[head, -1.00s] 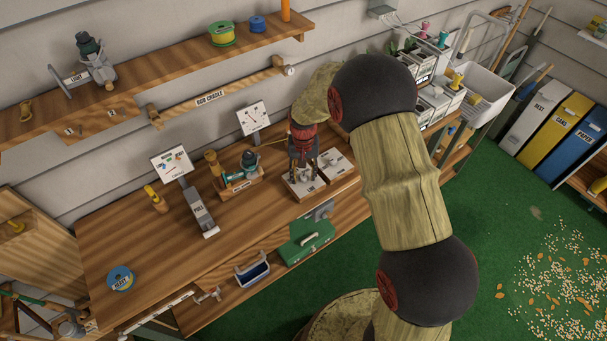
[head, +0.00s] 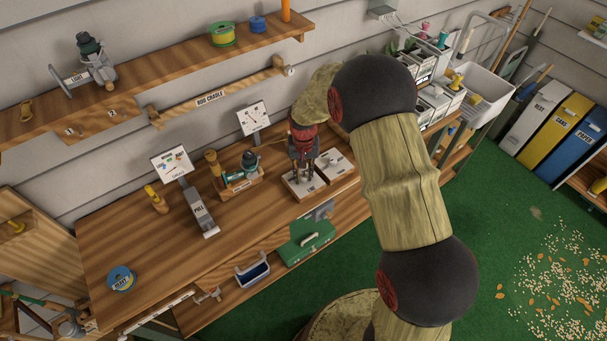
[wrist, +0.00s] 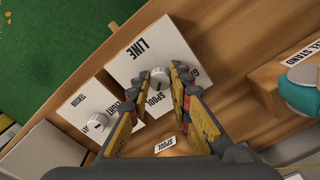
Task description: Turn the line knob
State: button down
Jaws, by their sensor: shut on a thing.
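The line knob (wrist: 159,78) is a small round white-grey knob on a white panel (wrist: 138,45) lettered LINE and SPOOL. My gripper (wrist: 162,76) points down at the panel and is shut on the line knob, with one fingertip on each side of it. In the head view, my gripper (head: 303,174) stands over the left of two white panels (head: 312,186) on the workbench; its fingers hide the knob there. The knob's exact pointing direction is hard to tell.
The reel stand (wrist: 292,75) is on the other side, on the workbench (head: 130,235). A lever marked PULL (head: 201,210) stands farther left.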

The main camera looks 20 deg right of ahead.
aim_at(304, 177)
dwell(0.3)
jog(key=n, duration=0.4)
jog(key=shift+n, duration=0.4)
jog(key=n, duration=0.4)
jog(key=shift+n+p, duration=0.35)
jog(key=shift+n, duration=0.05)
jog(key=c, duration=1.6)
grip_release()
jog(key=shift+c, duration=0.2)
jog(key=shift+r, duration=0.15)
notch_tip(304, 177, up, 12)
jog(key=shift+f, duration=0.15)
